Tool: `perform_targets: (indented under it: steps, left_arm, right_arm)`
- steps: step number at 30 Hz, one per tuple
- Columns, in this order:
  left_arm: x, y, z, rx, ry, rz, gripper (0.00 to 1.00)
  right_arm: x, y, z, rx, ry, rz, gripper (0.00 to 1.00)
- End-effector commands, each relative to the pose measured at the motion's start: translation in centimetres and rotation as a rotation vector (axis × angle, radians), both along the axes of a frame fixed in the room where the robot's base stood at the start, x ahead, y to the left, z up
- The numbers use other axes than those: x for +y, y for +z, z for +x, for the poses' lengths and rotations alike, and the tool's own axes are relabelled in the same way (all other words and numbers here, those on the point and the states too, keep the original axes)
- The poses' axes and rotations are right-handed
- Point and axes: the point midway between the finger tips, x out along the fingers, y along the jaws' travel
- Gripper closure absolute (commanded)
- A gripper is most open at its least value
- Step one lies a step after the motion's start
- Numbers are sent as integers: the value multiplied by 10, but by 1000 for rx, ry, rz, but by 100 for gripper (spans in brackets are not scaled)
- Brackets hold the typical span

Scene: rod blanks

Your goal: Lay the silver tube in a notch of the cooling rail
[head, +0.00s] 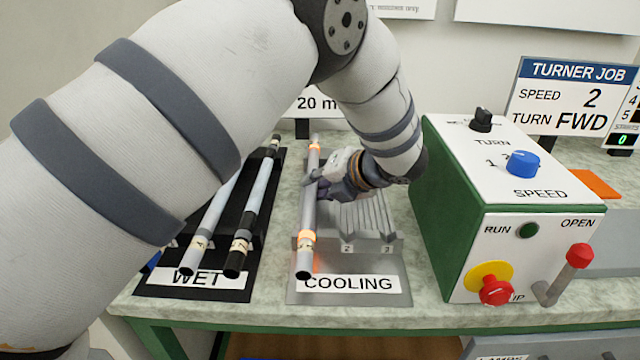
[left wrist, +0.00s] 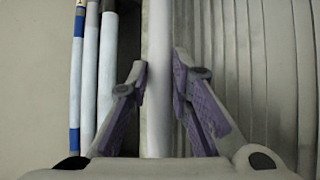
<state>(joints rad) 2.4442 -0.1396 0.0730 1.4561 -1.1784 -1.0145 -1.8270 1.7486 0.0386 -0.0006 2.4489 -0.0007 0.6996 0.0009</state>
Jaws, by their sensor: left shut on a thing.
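The silver tube (head: 308,205) lies lengthwise at the left side of the cooling rail (head: 365,222), with glowing orange bands near both ends. Its near end carries a small label. My left gripper (head: 322,184) is shut on the tube near its middle. In the left wrist view the tube (left wrist: 156,50) runs between the two fingers (left wrist: 160,100), left of the rail's grooves (left wrist: 250,50). The labels 2 and 3 show on the rail's front, to the right of the tube. I cannot tell whether the tube rests in a notch or is held just above it.
A black WET rack (head: 200,291) holds pale tubes (head: 258,195) close on the left. A green and white control box (head: 455,220) with knobs and a red lever stands close on the right. Signs stand behind. My large left arm hides part of the bench.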

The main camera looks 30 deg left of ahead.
Motion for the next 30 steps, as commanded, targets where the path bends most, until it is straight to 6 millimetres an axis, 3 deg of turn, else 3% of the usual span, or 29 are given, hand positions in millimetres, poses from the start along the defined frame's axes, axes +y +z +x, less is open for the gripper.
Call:
perform_targets:
  steps: [7, 8, 10, 20, 30]
  left_arm:
    - [0, -1, 0, -3, -1, -1, 100]
    - [0, 0, 0, -4, 0, -1, 74]
    - [0, 0, 0, -4, 0, -2, 60]
    - [-1, 5, 0, -6, 0, -2, 60]
    - [-66, 57, -17, -9, -4, 0, 60]
  right_arm:
    - [0, 0, 0, 0, 0, 0, 60]
    - [0, 0, 0, -1, 0, 0, 60]
    - [0, 0, 0, -1, 0, 0, 60]
    - [0, 1, 1, -4, 0, 0, 60]
    - [0, 8, 8, -26, 0, 0, 60]
